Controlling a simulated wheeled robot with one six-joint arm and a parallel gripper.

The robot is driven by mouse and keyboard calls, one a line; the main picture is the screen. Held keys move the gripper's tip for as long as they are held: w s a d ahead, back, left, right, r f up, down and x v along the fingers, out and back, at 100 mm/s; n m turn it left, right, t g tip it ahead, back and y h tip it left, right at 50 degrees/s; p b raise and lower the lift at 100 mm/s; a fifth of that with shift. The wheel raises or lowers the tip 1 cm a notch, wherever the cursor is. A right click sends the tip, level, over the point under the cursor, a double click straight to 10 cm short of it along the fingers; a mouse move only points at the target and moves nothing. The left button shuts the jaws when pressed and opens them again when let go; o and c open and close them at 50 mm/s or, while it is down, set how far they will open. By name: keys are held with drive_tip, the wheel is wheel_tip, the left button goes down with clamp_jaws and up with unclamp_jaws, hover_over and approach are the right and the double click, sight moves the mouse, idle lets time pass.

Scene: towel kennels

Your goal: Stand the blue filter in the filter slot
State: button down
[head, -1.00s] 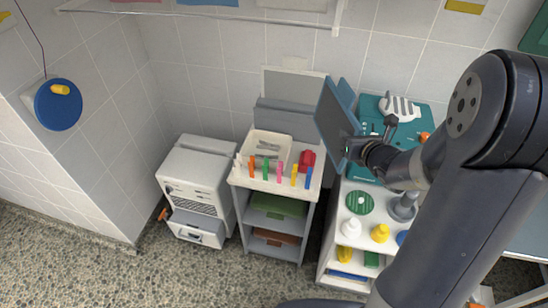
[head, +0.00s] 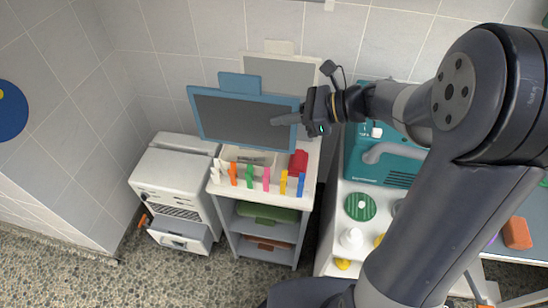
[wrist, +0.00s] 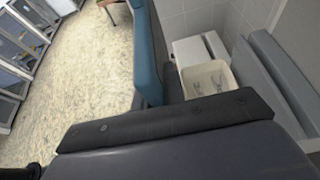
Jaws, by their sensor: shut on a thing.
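The blue filter (head: 246,122) is a blue-framed dark panel with a tab on its top edge. It is held upright above the back of the grey cart (head: 245,180), its face towards the head camera. My gripper (head: 300,118) is shut on its right edge. The wrist view shows the filter nearly edge-on, as a blue strip (wrist: 148,50). Grey raised bars (wrist: 275,85) at the back of the cart show in the wrist view. The filter hides most of this area in the head view, and I cannot make out the slot opening.
A white-framed grey panel (head: 300,72) stands behind the filter against the wall. A tray (wrist: 205,80), coloured clips (head: 250,177) and a red object (head: 299,163) are on the cart top. A white cabinet (head: 173,178) stands left; a teal machine (head: 385,160) stands right.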

wheel_tip(320, 180, down, 17)
drive_tip(key=b, duration=0.1)
drive_tip(key=shift+r+b, duration=0.15)
drive_tip(key=shift+b, duration=0.15)
drive_tip(key=c, duration=1.5)
unclamp_jaws()
drive_tip(key=shift+f, duration=0.2)
